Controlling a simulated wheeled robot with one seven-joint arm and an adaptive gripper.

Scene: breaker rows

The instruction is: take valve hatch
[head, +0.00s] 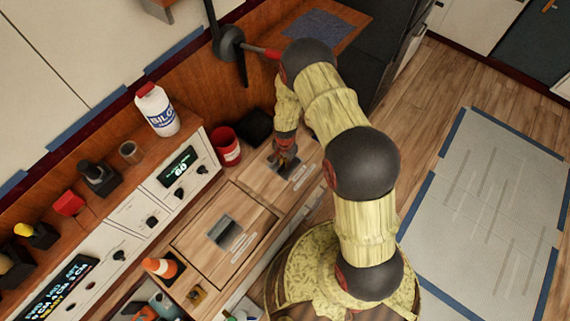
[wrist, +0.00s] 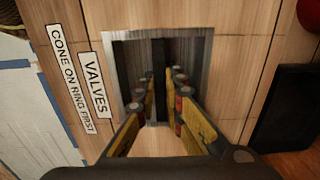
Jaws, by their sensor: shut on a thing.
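The valve hatch is a light wooden panel, marked by a white VALVES label (wrist: 94,85) in the wrist view. It has a square metal-lined recess (wrist: 128,60) with a dark upright bar across it. My gripper (wrist: 165,82) reaches into the recess with one yellow finger on each side of the bar and is shut on it. In the head view my gripper (head: 287,150) points down onto the hatch (head: 301,178) at the counter's far end. The arm and fingers hide part of the hatch. I cannot tell whether it is raised.
A second wooden hatch (head: 196,248) with its own recess lies to the left. A red mug (head: 226,148) and a dark box (head: 255,127) stand close by. An orange cone (head: 162,267) and a white bottle (head: 157,110) are further left.

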